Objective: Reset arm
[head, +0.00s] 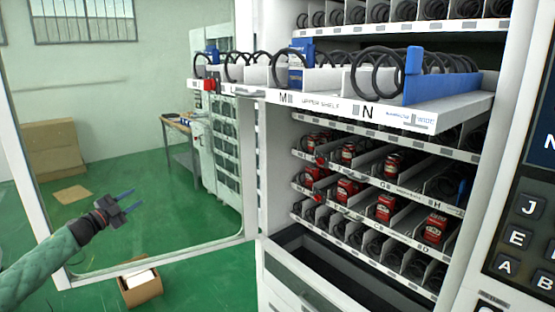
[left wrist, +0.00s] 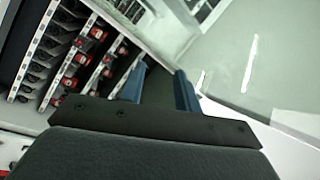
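My left gripper (head: 125,201) is at the lower left of the head view, in front of the open glass door and well apart from the vending machine shelves. Its two blue fingers are spread with nothing between them. In the left wrist view the gripper (left wrist: 160,88) also shows its blue fingers apart and empty. The upper shelf (head: 330,104), with labels M and N, is pulled out of the machine and carries black spiral coils and a blue divider. My right gripper is not in the head view.
The open door's frame (head: 250,170) stands left of the machine. A keypad panel (head: 525,225) is at the right. An open carton (head: 141,288) stands on the green floor below my left arm. A table (head: 180,128) stands behind.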

